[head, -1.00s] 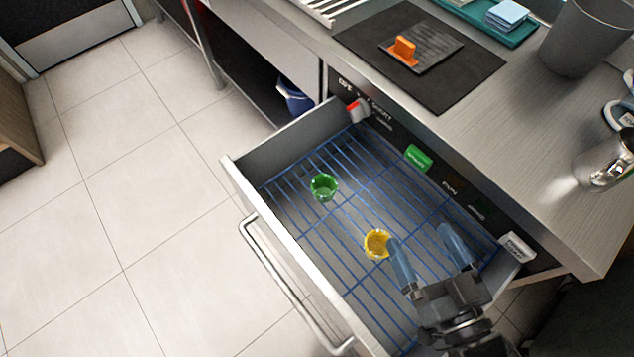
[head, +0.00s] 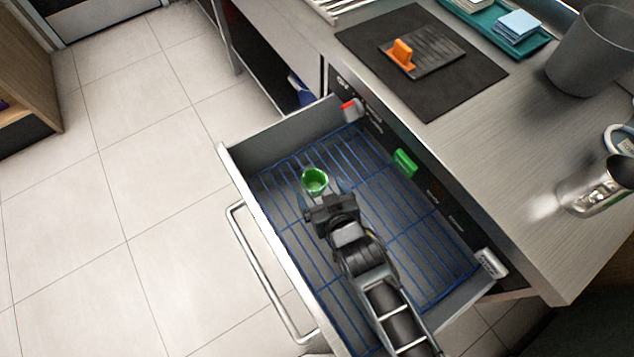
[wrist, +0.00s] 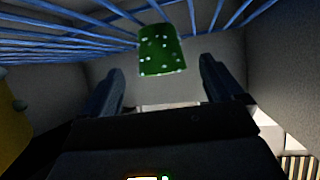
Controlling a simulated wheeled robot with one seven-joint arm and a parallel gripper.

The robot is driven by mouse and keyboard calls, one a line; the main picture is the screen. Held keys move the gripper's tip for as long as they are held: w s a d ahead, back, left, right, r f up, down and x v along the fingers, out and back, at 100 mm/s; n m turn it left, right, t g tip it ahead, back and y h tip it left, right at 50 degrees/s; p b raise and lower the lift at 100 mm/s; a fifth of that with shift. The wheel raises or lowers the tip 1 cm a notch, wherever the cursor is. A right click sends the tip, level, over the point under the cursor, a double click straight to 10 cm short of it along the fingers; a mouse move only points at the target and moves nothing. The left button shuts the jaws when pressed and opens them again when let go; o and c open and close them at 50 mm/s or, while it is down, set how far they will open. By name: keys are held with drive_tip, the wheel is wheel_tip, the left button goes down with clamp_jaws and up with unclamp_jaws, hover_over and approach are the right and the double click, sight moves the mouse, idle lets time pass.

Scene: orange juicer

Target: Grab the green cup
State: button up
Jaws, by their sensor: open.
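The green cup (head: 314,180) stands in the open drawer on the blue wire rack, towards its far left part. In the wrist view the green cup (wrist: 162,50), with light dots, is ahead of my gripper and roughly centred between the fingers. My gripper (head: 325,188) is in the drawer just in front of the cup; the fingers are mostly hidden by the wrist in the head view. In the wrist view my gripper (wrist: 165,75) is open with nothing held. I cannot tell whether a finger touches the cup.
A yellow cup (wrist: 14,115) shows at the left edge of the wrist view; my arm hides it in the head view. The drawer (head: 236,178) has walls around the rack (head: 405,225). A grey counter (head: 520,150) overhangs its right side.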

sight(311, 175)
drive_tip(key=x, duration=0.6)
drive_tip(key=shift+w+a+r+b, duration=0.2)
drive_tip(key=shift+w+a+b, duration=0.05)
drive_tip(key=shift+w+b, duration=0.2)
drive_tip(key=shift+c, duration=0.3)
drive_tip(key=c, duration=1)
